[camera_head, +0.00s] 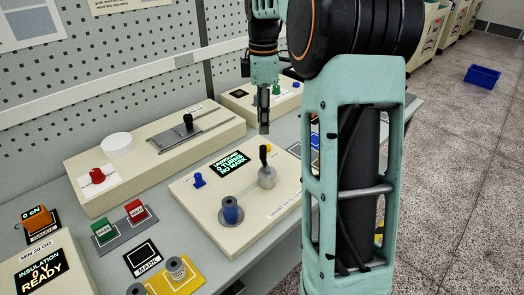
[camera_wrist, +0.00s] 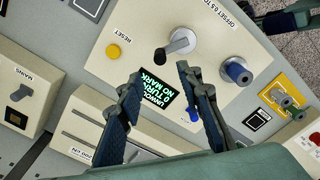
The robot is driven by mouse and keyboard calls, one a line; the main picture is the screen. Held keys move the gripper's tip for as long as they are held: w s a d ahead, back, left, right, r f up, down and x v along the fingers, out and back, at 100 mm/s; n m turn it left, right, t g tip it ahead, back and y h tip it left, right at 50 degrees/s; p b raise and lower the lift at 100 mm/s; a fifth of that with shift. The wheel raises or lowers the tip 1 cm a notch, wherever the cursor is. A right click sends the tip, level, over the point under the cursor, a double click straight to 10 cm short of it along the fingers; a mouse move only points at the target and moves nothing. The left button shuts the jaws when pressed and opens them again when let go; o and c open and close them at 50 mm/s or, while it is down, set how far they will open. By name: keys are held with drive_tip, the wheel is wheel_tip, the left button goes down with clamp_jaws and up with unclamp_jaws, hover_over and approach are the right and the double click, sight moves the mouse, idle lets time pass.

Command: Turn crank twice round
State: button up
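The crank is a grey round hub (camera_head: 267,178) with an upright black handle (camera_head: 264,154) on a cream winding unit (camera_head: 205,205). In the wrist view the crank's hub (camera_wrist: 182,41) and black handle (camera_wrist: 159,55) lie just beyond the fingertips. My gripper (camera_head: 264,128) points down above the crank, apart from it. In the wrist view my gripper (camera_wrist: 158,74) has its two fingers spread, with nothing between them. The unit's display (camera_wrist: 165,101) shows green text that seems to read 0 turns and no mark. A blue spindle (camera_head: 230,210) stands beside the crank.
A long cream unit (camera_head: 150,150) with a red knob (camera_head: 97,176) stands behind. Green (camera_head: 104,232) and red (camera_head: 135,210) buttons and a yellow plate (camera_head: 175,278) with spools are at the front left. A yellow button (camera_wrist: 113,51) marked reset is near the crank.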

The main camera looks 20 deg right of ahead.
sight(263, 146)
wheel_tip(263, 146, down, 10)
drive_tip(key=shift+b, duration=0.3)
clamp_jaws()
